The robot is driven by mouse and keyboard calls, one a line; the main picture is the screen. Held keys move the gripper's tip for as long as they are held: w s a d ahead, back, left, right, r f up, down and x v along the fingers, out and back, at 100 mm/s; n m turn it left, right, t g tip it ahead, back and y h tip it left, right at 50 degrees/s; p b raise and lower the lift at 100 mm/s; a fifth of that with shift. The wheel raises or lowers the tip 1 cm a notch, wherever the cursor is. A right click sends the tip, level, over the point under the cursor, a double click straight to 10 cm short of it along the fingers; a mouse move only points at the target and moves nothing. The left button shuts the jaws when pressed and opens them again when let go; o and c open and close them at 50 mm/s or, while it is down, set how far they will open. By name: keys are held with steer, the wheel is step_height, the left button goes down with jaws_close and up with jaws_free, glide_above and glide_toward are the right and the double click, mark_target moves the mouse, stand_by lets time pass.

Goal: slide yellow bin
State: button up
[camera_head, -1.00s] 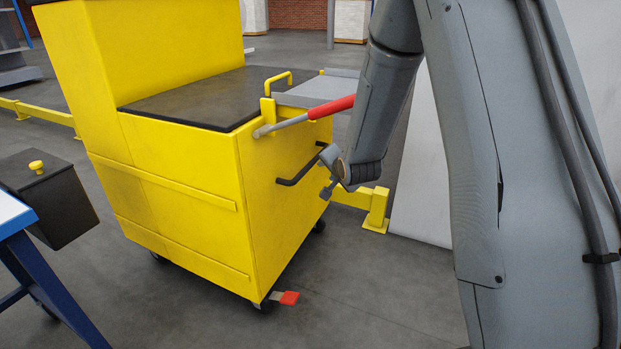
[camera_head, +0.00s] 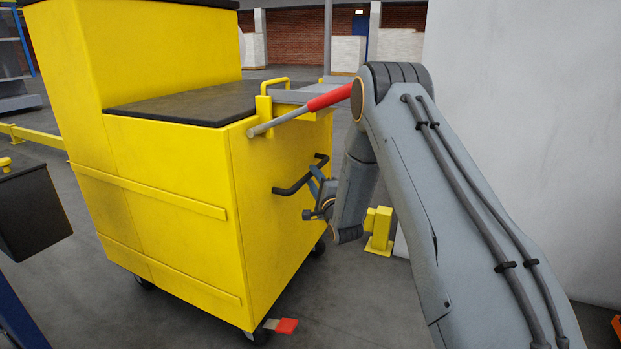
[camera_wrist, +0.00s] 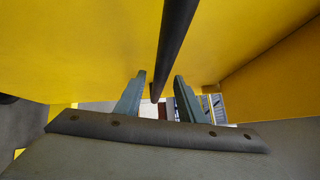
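The yellow bin (camera_head: 170,200) is a tall wheeled cart with a dark top, left of centre in the head view. A black bar handle (camera_head: 300,178) is fixed to its right-hand side face. My gripper (camera_head: 314,182) is at that handle. In the wrist view my gripper (camera_wrist: 158,82) is open, with one finger on each side of the black handle (camera_wrist: 172,45). The fingers look apart from the bar. The bin's yellow face (camera_wrist: 90,40) fills the upper part of the wrist view.
A red-gripped lever (camera_head: 328,97) sticks out above the handle. A red pedal (camera_head: 286,326) is low by a caster. A yellow floor post (camera_head: 380,230) stands behind my arm. A dark box (camera_head: 30,210) is at the left. A white wall (camera_head: 520,120) is at the right.

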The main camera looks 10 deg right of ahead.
steer(key=shift+w+a+r, duration=0.1)
steer(key=shift+w+a, duration=0.05)
steer(key=shift+w, duration=0.55)
steer(key=shift+w+a+r, duration=0.1)
steer(key=shift+w, duration=0.6)
jaws_close()
